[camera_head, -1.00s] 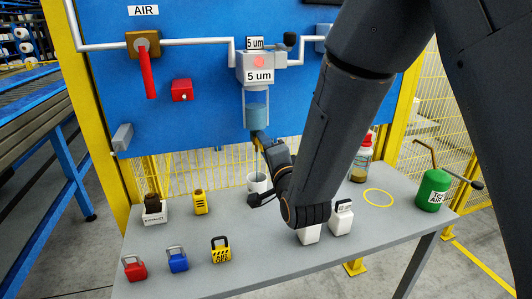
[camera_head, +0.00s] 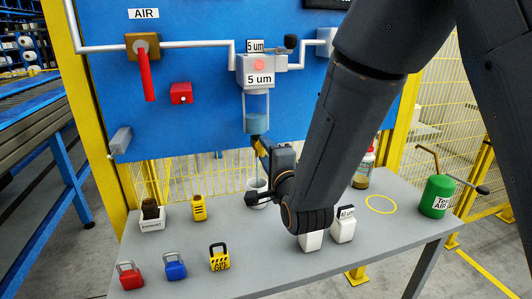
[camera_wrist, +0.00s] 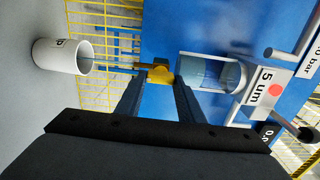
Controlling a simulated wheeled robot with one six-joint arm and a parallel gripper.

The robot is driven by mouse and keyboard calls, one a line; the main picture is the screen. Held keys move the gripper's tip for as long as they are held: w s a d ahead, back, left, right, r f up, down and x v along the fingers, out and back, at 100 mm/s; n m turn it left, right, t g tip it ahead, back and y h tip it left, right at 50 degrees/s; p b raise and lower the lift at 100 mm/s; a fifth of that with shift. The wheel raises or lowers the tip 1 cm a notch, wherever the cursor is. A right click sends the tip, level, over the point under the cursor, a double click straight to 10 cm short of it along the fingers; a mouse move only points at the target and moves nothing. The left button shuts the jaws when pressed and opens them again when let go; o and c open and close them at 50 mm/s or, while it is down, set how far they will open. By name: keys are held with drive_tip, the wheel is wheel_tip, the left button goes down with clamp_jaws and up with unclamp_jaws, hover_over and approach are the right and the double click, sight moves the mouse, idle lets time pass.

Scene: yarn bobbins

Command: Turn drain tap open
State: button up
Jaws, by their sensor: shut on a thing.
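The filter unit labelled 5 um (camera_head: 259,74) hangs on the blue panel, with a clear bowl (camera_head: 256,112) holding bluish liquid. In the wrist view the bowl (camera_wrist: 210,72) lies sideways, and the yellow drain tap (camera_wrist: 160,73) is at its lower end. My gripper (camera_wrist: 158,84) is shut on the tap, one finger on each side.
Padlocks in red (camera_head: 130,277), blue (camera_head: 174,266) and yellow (camera_head: 219,257) stand at the table's front left. White blocks (camera_head: 343,228), a bottle (camera_head: 364,168) and a green canister (camera_head: 435,196) are on the right. A red lever (camera_head: 149,78) hangs from the air valve.

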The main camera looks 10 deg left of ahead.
drive_tip(key=o, duration=1.1)
drive_tip(key=shift+c, duration=0.2)
drive_tip(key=b+v, duration=0.1)
drive_tip(key=v, duration=0.7)
